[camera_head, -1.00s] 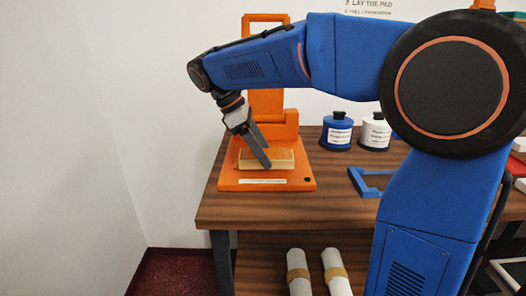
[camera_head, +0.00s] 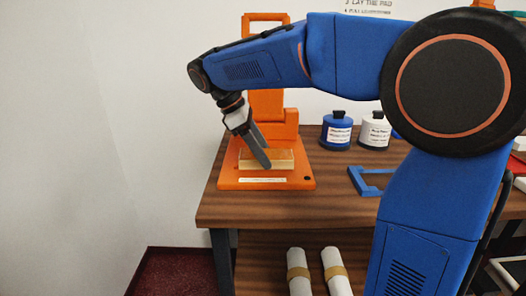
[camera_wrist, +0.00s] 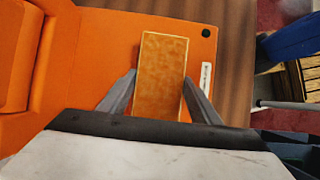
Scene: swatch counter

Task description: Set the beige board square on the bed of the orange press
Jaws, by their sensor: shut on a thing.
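The beige board (camera_head: 282,165) is a small oblong block with pale sides and a mottled orange-brown top. It is over the flat bed of the orange press (camera_head: 228,180), its long side roughly along the bed's front edge in the head view. My gripper (camera_head: 258,157) points down at it from above, shut on it. In the wrist view the board (camera_wrist: 160,70) lies between the two grey fingers, one against each long side. It looks nearly in line with the bed. I cannot tell whether its underside touches the bed. Its near end is hidden by my gripper.
The press's upright frame (camera_head: 266,103) stands behind the bed. A blue jar (camera_head: 337,131) and a white jar (camera_head: 375,132) stand to the right. A blue bracket (camera_head: 359,183) lies on the wooden counter (camera_head: 330,210). Two white rolls (camera_head: 298,272) are below.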

